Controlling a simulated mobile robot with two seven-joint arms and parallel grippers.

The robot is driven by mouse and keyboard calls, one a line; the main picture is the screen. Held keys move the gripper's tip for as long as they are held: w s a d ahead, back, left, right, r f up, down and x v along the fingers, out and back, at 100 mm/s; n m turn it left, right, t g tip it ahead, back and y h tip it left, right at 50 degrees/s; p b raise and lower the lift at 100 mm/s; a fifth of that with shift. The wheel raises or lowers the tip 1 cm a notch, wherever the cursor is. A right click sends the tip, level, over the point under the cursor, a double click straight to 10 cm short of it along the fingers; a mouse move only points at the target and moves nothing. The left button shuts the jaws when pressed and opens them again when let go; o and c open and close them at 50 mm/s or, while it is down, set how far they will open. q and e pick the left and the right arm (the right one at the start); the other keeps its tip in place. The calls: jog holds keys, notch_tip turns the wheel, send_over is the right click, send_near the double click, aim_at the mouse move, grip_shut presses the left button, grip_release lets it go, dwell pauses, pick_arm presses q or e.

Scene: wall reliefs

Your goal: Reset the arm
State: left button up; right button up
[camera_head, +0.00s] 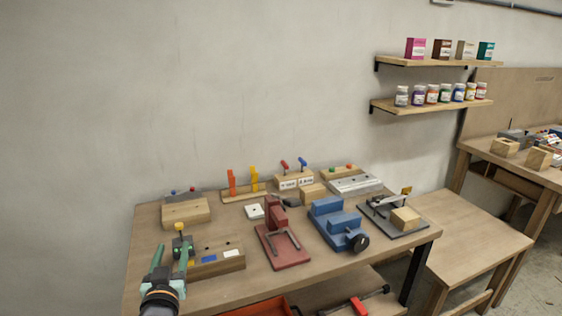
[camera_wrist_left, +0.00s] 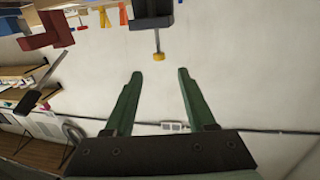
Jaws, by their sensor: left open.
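My left gripper (camera_head: 171,257) comes in at the lower left of the head view, at the workbench's front left. Its two green fingers are apart with nothing between them. In the left wrist view the open fingers (camera_wrist_left: 158,74) point up the picture. A dark block with a yellow-tipped post (camera_head: 181,243) is just past the fingers. It also shows upside down in the left wrist view, where its yellow tip (camera_wrist_left: 158,56) lies beyond the fingertips. I cannot tell the exact gap. My right gripper is not in view.
The workbench (camera_head: 316,268) holds a wooden block with blue and white patches (camera_head: 222,262), a red fixture (camera_head: 283,246), a blue vise (camera_head: 337,226) and a grey-plate fixture (camera_head: 392,217). Wall shelves (camera_head: 432,105) carry jars and boxes. A lower bench (camera_head: 475,235) stands right. The wall at left is bare.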

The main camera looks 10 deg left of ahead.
pick_arm(q)
jog(key=s+d+f+m+g+h, duration=0.1)
jog(key=s+d+f+g+h, duration=0.2)
jog(key=s+f, duration=0.35)
jog(key=s+d+f+m+g, duration=0.1)
jog(key=s+d+f+g, duration=0.1)
jog(key=s+f+g, duration=0.35)
jog(key=s+d+f+m+g+h, duration=0.2)
jog(key=s+d, duration=0.1)
jog(key=s, duration=0.6)
jog(key=s+d+f+m+g+h, duration=0.1)
jog(key=s+d+f+m+g, duration=0.2)
jog(key=s, duration=0.7)
jog(key=w+d+f+t+h, duration=0.1)
jog(key=w+d+f+t, duration=0.1)
jog(key=f, duration=0.3)
jog(key=w+d+f+n+t+h, duration=0.1)
jog(key=w+d+f+t, duration=0.1)
jog(key=d+f+t, duration=0.1)
notch_tip(320, 180, down, 2)
jog(key=shift+w+t, duration=0.4)
jog(key=shift+t, duration=0.05)
